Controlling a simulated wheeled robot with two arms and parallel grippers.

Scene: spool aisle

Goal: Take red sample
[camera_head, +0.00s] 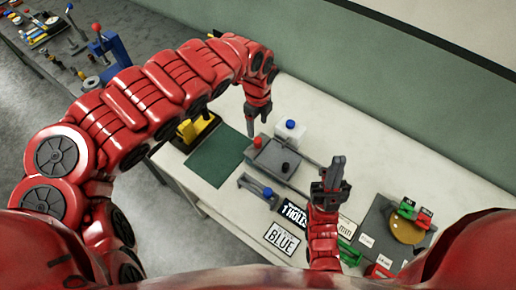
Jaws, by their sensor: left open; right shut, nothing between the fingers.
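A small red-capped piece (258,142), likely the red sample, stands at the left corner of a grey tray (273,158). My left gripper (251,126) points down just above and beside it, on its upper left. It is open and holds nothing; its fingers are seen nearly edge-on, and whether they touch the red piece cannot be told. My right gripper (333,170) is shut and empty, to the right of the tray, above the table.
A blue-capped piece sits on a white block (289,130) behind the tray; another blue piece (267,192) is on a grey holder. A green mat (217,156) lies left. Sign cards, including BLUE (282,241), and a dark board (378,232) lie right.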

